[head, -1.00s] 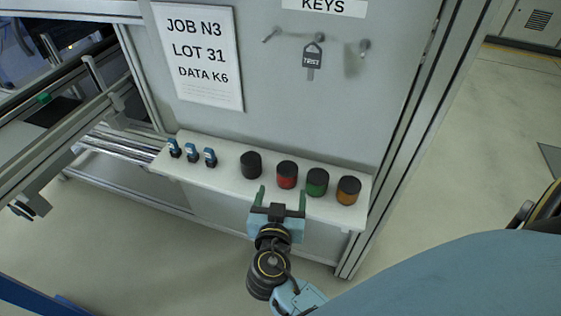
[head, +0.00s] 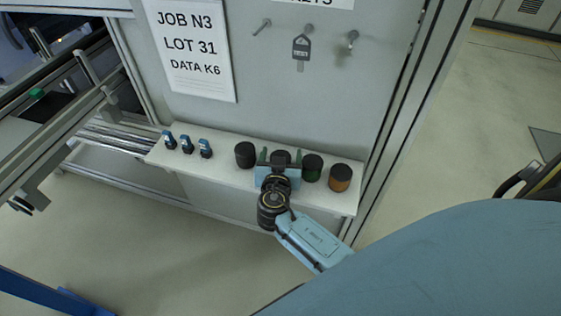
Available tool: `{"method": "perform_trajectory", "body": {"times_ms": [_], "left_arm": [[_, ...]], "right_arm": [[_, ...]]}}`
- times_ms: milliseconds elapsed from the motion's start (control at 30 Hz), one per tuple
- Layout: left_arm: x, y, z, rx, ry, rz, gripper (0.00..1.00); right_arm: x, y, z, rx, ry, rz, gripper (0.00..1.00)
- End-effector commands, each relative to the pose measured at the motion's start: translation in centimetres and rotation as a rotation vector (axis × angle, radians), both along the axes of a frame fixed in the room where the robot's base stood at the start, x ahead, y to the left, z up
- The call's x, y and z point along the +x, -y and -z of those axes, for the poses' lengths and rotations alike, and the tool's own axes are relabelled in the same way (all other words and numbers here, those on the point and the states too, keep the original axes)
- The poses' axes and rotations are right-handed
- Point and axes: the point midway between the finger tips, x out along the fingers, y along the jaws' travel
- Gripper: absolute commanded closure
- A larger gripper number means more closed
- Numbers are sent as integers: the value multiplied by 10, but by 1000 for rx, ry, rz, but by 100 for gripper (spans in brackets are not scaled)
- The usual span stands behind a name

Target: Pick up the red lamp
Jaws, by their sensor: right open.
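The red lamp (head: 281,155) stands on the white shelf, between a black-capped dark lamp (head: 245,155) on its left and the green lamp (head: 312,168) on its right. Only its dark cap shows in the head view; its red body is hidden behind my gripper. My right gripper (head: 280,156) is open, with one green finger on each side of the red lamp. I cannot tell whether the fingers touch it. My left gripper is not in view.
An amber lamp (head: 341,177) stands at the right end of the shelf (head: 222,166). Several blue-topped small parts (head: 187,145) stand at its left end. A grey panel with a paper sign (head: 192,50) and a hanging key tag (head: 300,47) rises behind.

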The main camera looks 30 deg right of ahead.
Motion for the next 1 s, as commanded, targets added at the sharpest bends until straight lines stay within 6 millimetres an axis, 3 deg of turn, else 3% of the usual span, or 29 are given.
{"method": "perform_trajectory", "body": {"times_ms": [200, 567, 833, 1000], "left_arm": [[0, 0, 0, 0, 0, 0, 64], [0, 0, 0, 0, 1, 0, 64], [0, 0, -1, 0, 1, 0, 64], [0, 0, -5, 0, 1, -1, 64]], "right_arm": [[0, 0, 0, 1, 1, 0, 28], [0, 0, 0, 1, 1, 0, 75], [0, 0, -4, 2, 1, 0, 75], [0, 0, -29, 4, 6, 1, 75]]}}
